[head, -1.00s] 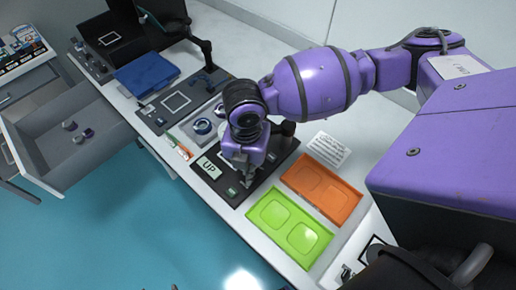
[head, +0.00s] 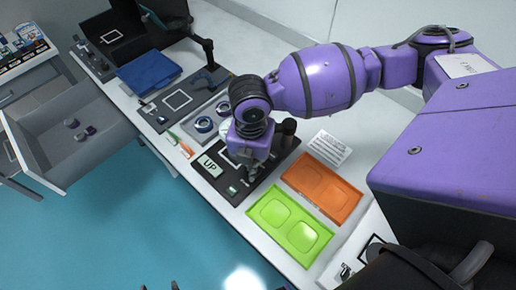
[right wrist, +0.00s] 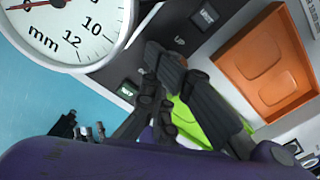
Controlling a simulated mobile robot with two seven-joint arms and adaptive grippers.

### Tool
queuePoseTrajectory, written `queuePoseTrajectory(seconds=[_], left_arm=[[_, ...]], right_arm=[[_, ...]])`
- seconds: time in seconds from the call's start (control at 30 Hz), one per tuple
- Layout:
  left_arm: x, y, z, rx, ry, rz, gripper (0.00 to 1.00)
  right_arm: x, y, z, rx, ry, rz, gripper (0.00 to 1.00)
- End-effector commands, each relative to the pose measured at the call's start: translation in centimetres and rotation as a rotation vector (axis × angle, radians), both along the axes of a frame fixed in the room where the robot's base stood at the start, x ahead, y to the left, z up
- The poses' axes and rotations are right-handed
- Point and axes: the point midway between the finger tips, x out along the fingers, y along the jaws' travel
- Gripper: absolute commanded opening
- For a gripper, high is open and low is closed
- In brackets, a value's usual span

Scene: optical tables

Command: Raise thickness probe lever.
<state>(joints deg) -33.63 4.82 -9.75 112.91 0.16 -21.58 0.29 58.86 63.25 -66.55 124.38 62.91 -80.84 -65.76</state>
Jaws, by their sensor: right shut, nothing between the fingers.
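My right gripper (head: 252,178) is over the base, pointing down. It is shut and empty, and its dark fingers (right wrist: 163,62) show in the right wrist view. I cannot make out the lever; the gripper and wrist cover much of the probe. My left gripper is not clearly in view.
A green tray (head: 290,227) and an orange tray (head: 322,187) lie right of the probe. A printed card (head: 330,147) lies behind them. A blue box (head: 148,73) and another black base (head: 187,104) are farther left. An open grey drawer (head: 88,150) juts out at left.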

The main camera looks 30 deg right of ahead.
Motion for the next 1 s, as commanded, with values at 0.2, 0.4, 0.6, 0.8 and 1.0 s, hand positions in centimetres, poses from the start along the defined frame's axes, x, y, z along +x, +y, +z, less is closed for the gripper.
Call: queuePoseTrajectory(seconds=[0.2, 0.4, 0.6, 0.8, 1.0], left_arm=[[1.0, 0.0, 1.2, -0.001, -0.024, 0.000, 0.51], [2.0, 0.0, 2.6, -0.001, -0.051, 0.000, 0.51], [3.0, 0.0, 3.8, 0.000, -0.077, 0.000, 0.51], [4.1, 0.0, 5.1, 0.000, -0.104, 0.000, 0.51], [5.1, 0.0, 6.4, 0.000, -0.131, 0.000, 0.51]], right_arm=[[0.1, 0.2, 1.3, 0.000, -0.005, 0.001, 0.00], [0.1, 0.4, 2.5, 0.001, -0.007, 0.001, 0.00], [0.0, 0.5, 3.6, 0.000, -0.008, 0.000, 0.00], [0.0, 0.7, 4.8, 0.000, -0.008, 0.001, 0.00], [-0.1, 1.0, 6.2, 0.000, -0.009, 0.002, 0.00]])
